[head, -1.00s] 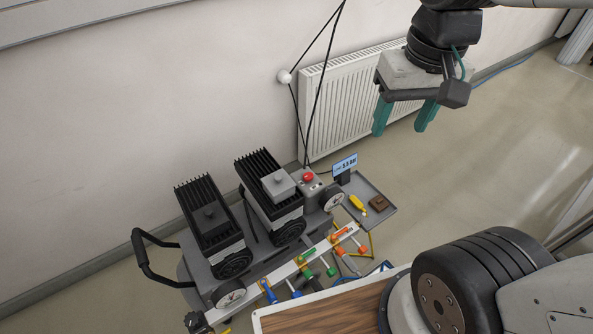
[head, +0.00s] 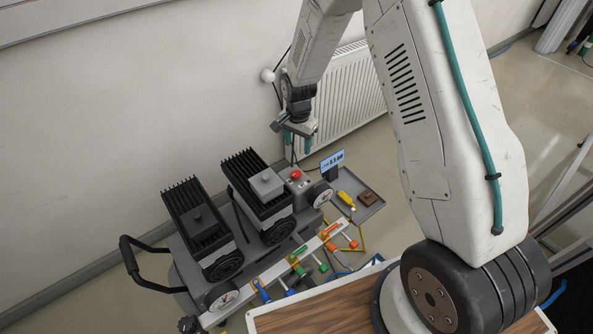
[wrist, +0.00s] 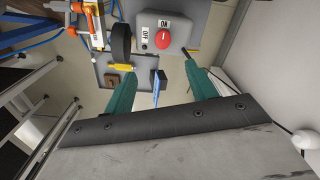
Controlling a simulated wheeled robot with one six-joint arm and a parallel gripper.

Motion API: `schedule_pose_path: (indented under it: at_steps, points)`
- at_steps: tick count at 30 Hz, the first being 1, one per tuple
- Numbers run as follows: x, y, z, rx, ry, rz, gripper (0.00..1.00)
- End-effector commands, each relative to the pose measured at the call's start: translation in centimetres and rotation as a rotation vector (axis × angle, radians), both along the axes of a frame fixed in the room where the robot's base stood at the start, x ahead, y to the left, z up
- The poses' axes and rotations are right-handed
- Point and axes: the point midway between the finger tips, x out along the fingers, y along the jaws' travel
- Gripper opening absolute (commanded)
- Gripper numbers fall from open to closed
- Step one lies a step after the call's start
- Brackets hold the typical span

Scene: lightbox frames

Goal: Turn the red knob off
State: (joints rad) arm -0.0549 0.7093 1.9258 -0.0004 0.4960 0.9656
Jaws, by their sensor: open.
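The red knob (head: 296,174) sits on a small grey switch box at the right end of the compressor unit. In the wrist view the red knob (wrist: 163,40) is round, on the grey box (wrist: 178,18) marked ON and OFF. My gripper (head: 299,143) is above and behind the knob in the head view, apart from it. In the wrist view my gripper (wrist: 162,68) has its two teal fingers spread wide and empty, and the knob appears beyond the gap between the tips. The knob's exact setting cannot be told.
Two finned black motors (head: 200,222) stand left of the box. A round gauge (head: 320,194) and a display (head: 332,161) are close on its right. A grey tray (head: 372,208) holds a yellow tool and brown block. Coloured valve handles line the front; a radiator (head: 345,95) is behind.

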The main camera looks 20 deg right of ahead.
Motion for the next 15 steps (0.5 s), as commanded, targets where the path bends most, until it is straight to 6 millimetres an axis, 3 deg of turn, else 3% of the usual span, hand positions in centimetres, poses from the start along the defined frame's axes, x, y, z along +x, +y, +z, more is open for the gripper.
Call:
schedule_pose_path:
  at_steps: [1, 3, 15]
  points:
    - [0.2, 0.1, -2.1, 0.000, 0.009, -0.022, 0.57]
    - [0.5, 0.2, -4.1, 0.000, 0.009, -0.050, 0.57]
    - [0.6, 0.3, -9.9, 0.000, 0.014, -0.086, 0.57]
